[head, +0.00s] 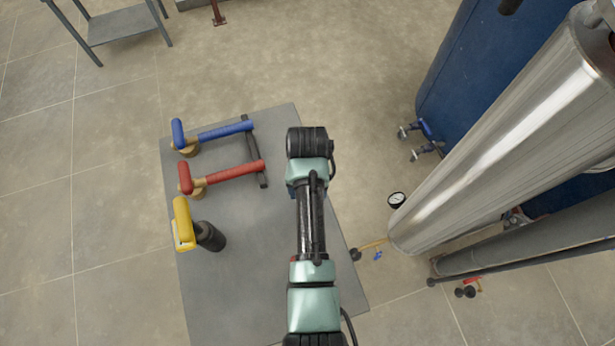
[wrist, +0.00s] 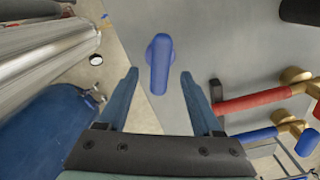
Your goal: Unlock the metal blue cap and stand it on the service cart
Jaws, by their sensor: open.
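The blue cap (wrist: 160,64), with a rounded elongated handle, shows from above in the wrist view, over the grey top of the service cart (wrist: 205,50). It looks to be standing on the cart near its edge; its underside is hidden. My gripper (wrist: 159,74) is open, its two dark blue fingers spread on either side of the cap. I see no contact between fingers and cap. In the head view my arm reaches over the cart (head: 255,230) and hides most of the gripper and the cap.
Blue-handled (head: 225,131) and red-handled (head: 225,175) fittings with a dark bar lie on the cart's left, near a yellow-handled piece (head: 183,222) and black cylinder (head: 210,236). A shiny metal cylinder (head: 480,130), blue tank (head: 465,60) and gauge (head: 397,199) stand right. The cart's front is clear.

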